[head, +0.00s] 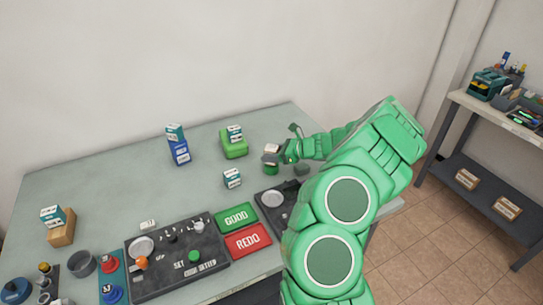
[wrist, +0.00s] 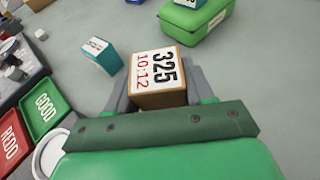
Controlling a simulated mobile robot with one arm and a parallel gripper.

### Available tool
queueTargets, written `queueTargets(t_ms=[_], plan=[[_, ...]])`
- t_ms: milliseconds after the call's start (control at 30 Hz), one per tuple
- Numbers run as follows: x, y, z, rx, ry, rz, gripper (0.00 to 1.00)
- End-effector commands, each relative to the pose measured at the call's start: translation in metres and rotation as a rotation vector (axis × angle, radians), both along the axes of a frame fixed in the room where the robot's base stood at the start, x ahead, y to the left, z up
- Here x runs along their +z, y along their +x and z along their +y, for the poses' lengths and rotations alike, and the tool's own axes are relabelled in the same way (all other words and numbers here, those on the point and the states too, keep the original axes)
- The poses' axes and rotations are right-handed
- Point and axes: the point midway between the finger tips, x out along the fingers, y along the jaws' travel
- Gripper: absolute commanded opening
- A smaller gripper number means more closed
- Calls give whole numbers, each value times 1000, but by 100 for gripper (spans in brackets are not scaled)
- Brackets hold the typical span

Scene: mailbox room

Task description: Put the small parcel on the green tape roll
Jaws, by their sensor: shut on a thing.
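The small parcel (wrist: 157,75) is a brown box with a white top label reading "325 10:12". My gripper (wrist: 160,92) is shut on it, with a grey finger at each side. In the head view the parcel (head: 271,149) shows small at the tip of my gripper (head: 282,153), over the right part of the table. A small dark green thing (head: 270,160), possibly the green tape roll, shows right under the parcel; I cannot tell whether they touch. In the wrist view the parcel and my gripper hide what lies below.
A green box (head: 236,151) with a small carton on it stands behind and left of the gripper. A loose white-and-teal carton (head: 232,178), a green GOOD tray (head: 237,217) and a red REDO tray (head: 248,240) lie nearer. A blue box (head: 180,155) stands farther left.

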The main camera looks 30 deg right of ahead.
Motion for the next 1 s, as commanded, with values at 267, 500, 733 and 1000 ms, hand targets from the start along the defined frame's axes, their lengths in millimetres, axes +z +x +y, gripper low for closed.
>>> queueTargets(t_ms=[267, 500, 733, 1000], plan=[[-8, 0, 0, 0, 0, -1, 19], [-11, 0, 0, 0, 0, 0, 57], [-11, 0, 0, -1, 0, 0, 78], [-8, 0, 0, -1, -1, -1, 78]])
